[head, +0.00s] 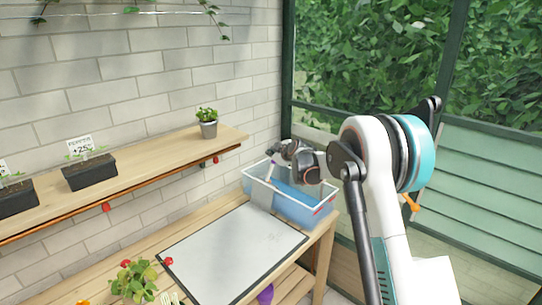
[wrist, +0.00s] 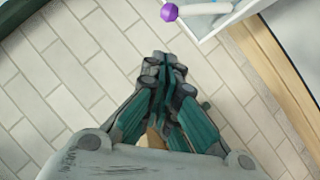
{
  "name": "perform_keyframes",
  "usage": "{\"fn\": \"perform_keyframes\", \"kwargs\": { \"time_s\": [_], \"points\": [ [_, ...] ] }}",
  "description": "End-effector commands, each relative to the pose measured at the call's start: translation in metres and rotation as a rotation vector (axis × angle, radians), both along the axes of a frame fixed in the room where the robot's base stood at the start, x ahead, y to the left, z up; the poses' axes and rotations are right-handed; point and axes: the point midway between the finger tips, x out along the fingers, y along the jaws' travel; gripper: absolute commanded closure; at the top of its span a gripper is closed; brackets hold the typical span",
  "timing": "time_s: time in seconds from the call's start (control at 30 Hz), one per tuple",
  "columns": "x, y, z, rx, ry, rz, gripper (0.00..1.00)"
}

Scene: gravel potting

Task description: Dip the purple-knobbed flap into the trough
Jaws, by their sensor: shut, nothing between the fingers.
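The trough (head: 318,211) is a clear blue-tinted bin with a white rim, at the far right end of the bench; a corner of its rim (wrist: 222,22) shows at the top of the wrist view. A grey flap (head: 262,194) is at its left part; I cannot tell how deep it sits. The purple knob (wrist: 169,12) is at the end of a pale rod at the top of the wrist view. My gripper (wrist: 165,64) is shut and empty, apart from the knob. In the head view my gripper (head: 274,149) is above the trough's back left side.
A pale board (head: 232,250) with a dark edge lies on the wooden bench. A wall shelf (head: 130,178) holds a small potted plant (head: 208,124) and dark planters (head: 90,172), close to the trough's left. Red flowers (head: 133,280) are at the front left.

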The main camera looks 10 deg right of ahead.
Motion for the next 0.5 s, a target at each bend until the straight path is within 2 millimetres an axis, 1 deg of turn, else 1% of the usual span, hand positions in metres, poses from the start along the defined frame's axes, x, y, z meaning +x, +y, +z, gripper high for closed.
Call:
{"fn": "perform_keyframes", "kwargs": {
  "time_s": [0.03, 0.2, 0.33, 0.5],
  "points": [
    [-0.01, -0.002, 0.007, 0.001, 0.0, 0.0, 1.0],
    [-0.037, -0.007, 0.018, 0.0, 0.001, 0.001, 1.0],
    [-0.05, -0.01, 0.024, 0.0, 0.001, 0.001, 1.0],
    [-0.057, -0.011, 0.026, 0.001, 0.0, 0.001, 1.0]
  ]
}}
